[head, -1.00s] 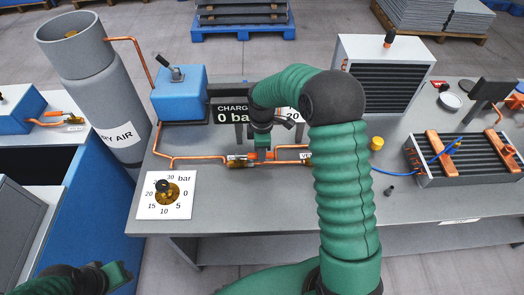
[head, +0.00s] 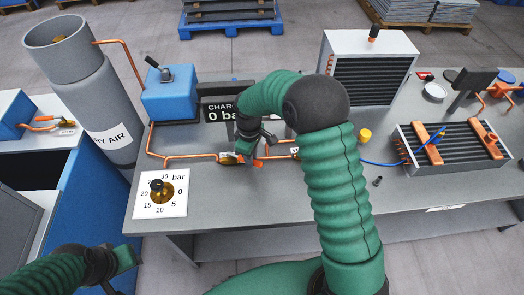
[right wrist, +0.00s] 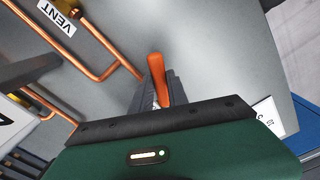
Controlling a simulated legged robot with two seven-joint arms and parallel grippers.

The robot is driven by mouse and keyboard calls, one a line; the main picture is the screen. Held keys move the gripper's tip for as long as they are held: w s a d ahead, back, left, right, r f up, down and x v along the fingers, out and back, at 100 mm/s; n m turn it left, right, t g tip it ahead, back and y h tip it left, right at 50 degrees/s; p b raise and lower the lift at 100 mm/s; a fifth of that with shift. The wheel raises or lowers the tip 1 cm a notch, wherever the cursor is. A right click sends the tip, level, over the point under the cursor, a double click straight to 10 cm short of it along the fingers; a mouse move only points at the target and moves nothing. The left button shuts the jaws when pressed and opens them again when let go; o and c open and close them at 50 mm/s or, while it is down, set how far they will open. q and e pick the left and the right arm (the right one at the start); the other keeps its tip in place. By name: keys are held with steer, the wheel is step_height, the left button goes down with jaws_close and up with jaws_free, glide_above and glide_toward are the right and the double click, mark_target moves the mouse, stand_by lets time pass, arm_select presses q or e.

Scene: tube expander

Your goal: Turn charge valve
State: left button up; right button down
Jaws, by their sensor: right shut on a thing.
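The charge valve's brass body (head: 228,159) sits in the copper line on the bench, below the charge display (head: 222,111), which reads 0 bar. My right gripper (head: 246,155) reaches down at the valve, and its fingers partly hide it. In the right wrist view, the fingers (right wrist: 153,88) are shut on an orange lever handle (right wrist: 168,76), which sticks out beyond them. My left gripper (head: 128,258) is at the lower left, away from the valve; its finger opening cannot be made out.
A pressure dial plate (head: 177,207) lies at the bench's front left. A blue box (head: 170,97) and a grey dry air cylinder (head: 75,75) stand behind. The vent label (right wrist: 57,13) lies beside copper pipes. A finned coil (head: 460,150) is at right. The front bench middle is clear.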

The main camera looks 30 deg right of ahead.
steer(key=s+a+m, duration=0.1)
steer(key=a+m, duration=0.1)
steer(key=shift+s+m+p, duration=0.15)
steer(key=shift+m+p, duration=0.25)
steer(key=a+m, duration=0.1)
steer(key=a+m+p, duration=0.1)
steer(key=m, duration=0.1)
steer(key=shift+s+a+m, duration=0.25)
steer(key=shift+s+m, duration=0.05)
steer(key=shift+s, duration=0.05)
steer(key=a+m+p, duration=0.1)
steer(key=a+m, duration=0.1)
steer(key=m, duration=0.1)
steer(key=shift+w+a, duration=0.1)
steer(key=shift+a, duration=0.15)
steer(key=shift+w+a+m+p, duration=0.15)
steer(key=shift+a+m+p, duration=0.15)
steer(key=shift+a+m, duration=0.35)
steer(key=shift+w+a+m+p, duration=0.15)
steer(key=shift+a+m+p, duration=0.15)
steer(key=shift+m, duration=0.65)
steer(key=c, duration=1.5)
jaws_free()
steer(key=shift+f, duration=0.1)
steer(key=shift+c, duration=0.2)
steer(key=shift+o, duration=1.3)
steer(key=shift+w, duration=0.15)
